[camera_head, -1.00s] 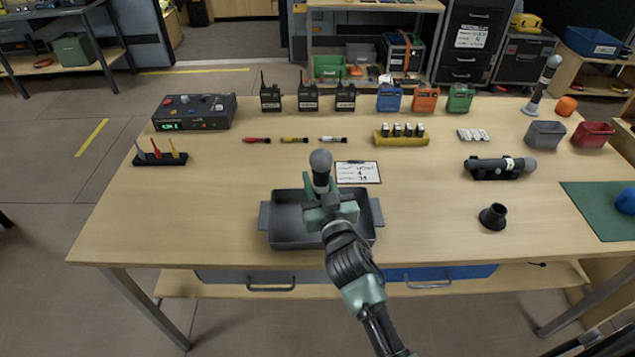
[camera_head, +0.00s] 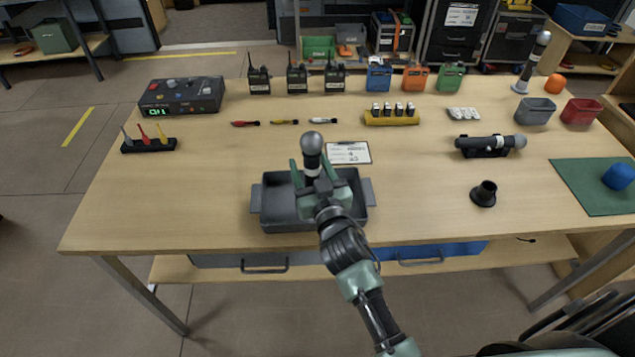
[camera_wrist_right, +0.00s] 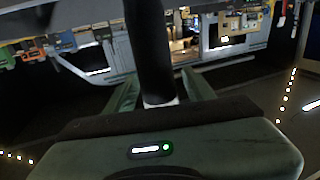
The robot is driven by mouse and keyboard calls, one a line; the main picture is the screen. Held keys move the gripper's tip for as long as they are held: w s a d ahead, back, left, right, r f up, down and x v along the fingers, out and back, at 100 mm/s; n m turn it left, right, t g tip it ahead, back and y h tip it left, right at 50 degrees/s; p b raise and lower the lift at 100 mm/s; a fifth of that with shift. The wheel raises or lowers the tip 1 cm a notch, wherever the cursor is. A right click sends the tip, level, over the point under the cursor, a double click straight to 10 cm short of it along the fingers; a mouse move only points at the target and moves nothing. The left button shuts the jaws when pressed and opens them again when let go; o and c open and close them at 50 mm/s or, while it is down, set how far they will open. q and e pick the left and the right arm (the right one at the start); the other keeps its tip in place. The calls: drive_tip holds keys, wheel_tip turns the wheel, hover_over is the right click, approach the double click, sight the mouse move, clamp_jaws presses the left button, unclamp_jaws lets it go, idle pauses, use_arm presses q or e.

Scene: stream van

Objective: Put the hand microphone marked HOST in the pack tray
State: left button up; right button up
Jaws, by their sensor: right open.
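A hand microphone (camera_head: 312,143) with a dark round head and a pale band stands roughly upright over the dark grey pack tray (camera_head: 273,222) in the head view. Its lower end is hidden by my right gripper (camera_head: 318,180). That gripper is open, its green fingers apart on either side of the microphone. In the right wrist view, the dark handle (camera_wrist_right: 147,50) with a white band stands between the spread fingers (camera_wrist_right: 158,92). I cannot read a HOST mark on it or tell whether it touches the tray floor. My left gripper is not in view.
Another microphone (camera_head: 500,142) lies in a cradle at the right, and one stands upright (camera_head: 533,60) at the back right. A clipboard card (camera_head: 348,153) lies just behind the tray. Radios (camera_head: 297,78) line the back. The table left of the tray is clear.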

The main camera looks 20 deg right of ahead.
drive_tip(key=s+b, duration=0.1)
drive_tip(key=s, duration=1)
drive_tip(key=shift+a, duration=0.15)
